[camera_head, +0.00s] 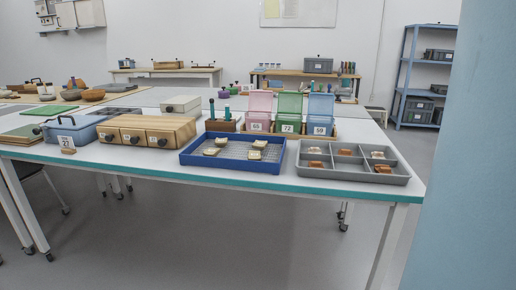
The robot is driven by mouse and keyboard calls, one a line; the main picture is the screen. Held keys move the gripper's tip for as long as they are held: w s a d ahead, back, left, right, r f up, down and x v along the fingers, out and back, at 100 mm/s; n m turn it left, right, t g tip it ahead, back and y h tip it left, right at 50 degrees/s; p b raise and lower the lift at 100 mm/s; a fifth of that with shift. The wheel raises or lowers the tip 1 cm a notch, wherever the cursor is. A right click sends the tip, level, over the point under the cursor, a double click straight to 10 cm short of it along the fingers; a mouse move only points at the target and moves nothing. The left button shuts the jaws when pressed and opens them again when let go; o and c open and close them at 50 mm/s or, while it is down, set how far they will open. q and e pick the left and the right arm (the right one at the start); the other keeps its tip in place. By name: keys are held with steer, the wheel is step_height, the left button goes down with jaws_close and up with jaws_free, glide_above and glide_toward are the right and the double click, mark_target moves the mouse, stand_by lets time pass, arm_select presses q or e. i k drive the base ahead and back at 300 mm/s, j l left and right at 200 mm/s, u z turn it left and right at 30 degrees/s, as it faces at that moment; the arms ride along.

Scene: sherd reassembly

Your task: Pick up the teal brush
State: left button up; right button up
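Two upright tools with teal-green handles stand in a dark wooden block (221,125) in the middle of the near table, behind the blue tray. One is the taller left handle (212,108), the other the right handle (227,113). Their lower ends are hidden in the block, and they are too small to tell which is a brush. Neither of my grippers is in view.
The blue tray (186,160) with pale sherds and the grey divided tray (385,179) line the table's front edge. Wooden drawers (150,128), a blue-grey box (72,132) and numbered bins (290,113) crowd beside the block. Floor in front (200,240) is clear.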

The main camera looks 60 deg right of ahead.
mark_target(211, 101)
steer(key=z, duration=2.5)
